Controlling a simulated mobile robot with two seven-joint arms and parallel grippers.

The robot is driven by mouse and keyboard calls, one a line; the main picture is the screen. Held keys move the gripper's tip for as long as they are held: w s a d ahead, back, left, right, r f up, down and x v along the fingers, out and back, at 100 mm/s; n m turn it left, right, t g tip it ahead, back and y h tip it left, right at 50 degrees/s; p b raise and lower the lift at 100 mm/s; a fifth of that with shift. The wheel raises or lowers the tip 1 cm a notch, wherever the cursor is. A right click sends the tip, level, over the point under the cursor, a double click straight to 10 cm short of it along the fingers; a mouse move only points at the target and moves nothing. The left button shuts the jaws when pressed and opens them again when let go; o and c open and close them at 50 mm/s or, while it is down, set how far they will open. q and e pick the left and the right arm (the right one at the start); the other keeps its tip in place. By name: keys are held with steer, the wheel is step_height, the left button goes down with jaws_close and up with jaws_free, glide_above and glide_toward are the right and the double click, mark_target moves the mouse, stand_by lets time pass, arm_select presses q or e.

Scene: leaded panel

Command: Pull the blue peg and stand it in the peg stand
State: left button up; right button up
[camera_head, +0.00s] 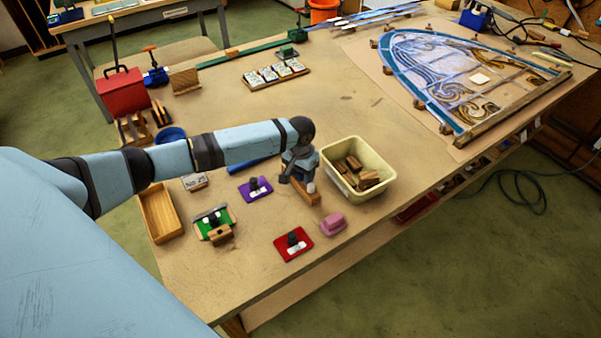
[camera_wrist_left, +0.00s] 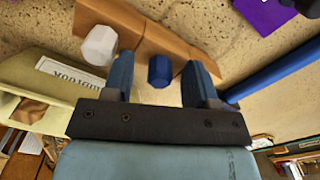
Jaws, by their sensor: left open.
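The blue peg (camera_wrist_left: 160,70) shows in the left wrist view, between the two fingers of my left gripper (camera_wrist_left: 160,78). The fingers are apart, with a gap on each side of the peg. The peg is at the edge of a wooden block (camera_wrist_left: 145,35), which looks like the peg stand. A white peg (camera_wrist_left: 100,45) is by the block's left part in that view. In the head view, my left gripper (camera_head: 298,172) is over the wooden block (camera_head: 301,194) and hides the blue peg. The white peg (camera_head: 311,187) shows beside it. My right gripper is not in view.
A cream bin (camera_head: 375,189) of wood pieces stands close right of the gripper. Purple (camera_head: 263,194), green (camera_head: 202,228) and red (camera_head: 279,244) plates and a pink block (camera_head: 333,225) lie nearby. A blue rod (camera_wrist_left: 280,70) lies close. The table's middle is clear.

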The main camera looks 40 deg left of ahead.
arm_select(q)
step_height(320, 180, up, 14)
steer(key=b, duration=0.1)
steer(key=shift+b, duration=0.4)
steer(key=shift+s+f, duration=0.1)
steer(key=shift+f, duration=0.1)
